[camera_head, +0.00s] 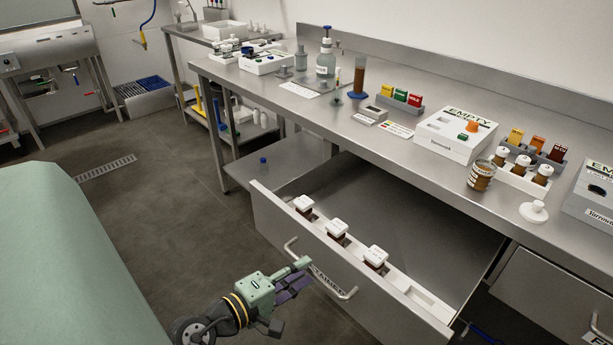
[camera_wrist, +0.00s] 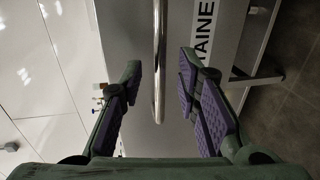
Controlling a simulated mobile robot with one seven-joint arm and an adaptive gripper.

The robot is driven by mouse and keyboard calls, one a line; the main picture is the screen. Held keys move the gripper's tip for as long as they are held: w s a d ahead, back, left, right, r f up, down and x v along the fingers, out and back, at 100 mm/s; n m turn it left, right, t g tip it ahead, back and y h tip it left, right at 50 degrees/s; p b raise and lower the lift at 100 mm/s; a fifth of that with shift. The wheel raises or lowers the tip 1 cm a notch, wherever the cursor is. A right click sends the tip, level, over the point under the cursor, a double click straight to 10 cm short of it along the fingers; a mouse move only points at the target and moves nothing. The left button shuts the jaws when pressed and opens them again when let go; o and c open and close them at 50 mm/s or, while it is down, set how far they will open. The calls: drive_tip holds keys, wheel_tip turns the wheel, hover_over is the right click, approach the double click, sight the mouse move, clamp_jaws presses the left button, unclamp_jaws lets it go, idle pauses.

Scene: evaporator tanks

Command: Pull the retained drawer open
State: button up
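The steel drawer (camera_head: 400,297) under the bench stands well out, its inside showing from above. A white rack along its front holds brown bottles with white caps (camera_head: 336,229). The drawer front has a bar handle (camera_head: 345,295) and a partly hidden label; the wrist view shows "AINE" on the label (camera_wrist: 205,32). My gripper (camera_head: 304,273) is in front of the drawer at the handle. In the wrist view, the handle bar (camera_wrist: 160,60) runs between the two spread fingers of my gripper (camera_wrist: 160,82), with gaps on both sides. My gripper is open and empty.
The bench top (camera_head: 300,110) above carries bottles, labelled boxes and a brown jar (camera_head: 481,175). Another drawer (camera_head: 555,295) is at the lower right. A green surface (camera_head: 70,260) fills the lower left, with clear floor (camera_head: 180,210) between.

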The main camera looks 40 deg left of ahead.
drive_tip(key=v, duration=0.9)
drive_tip(key=shift+s, duration=0.2)
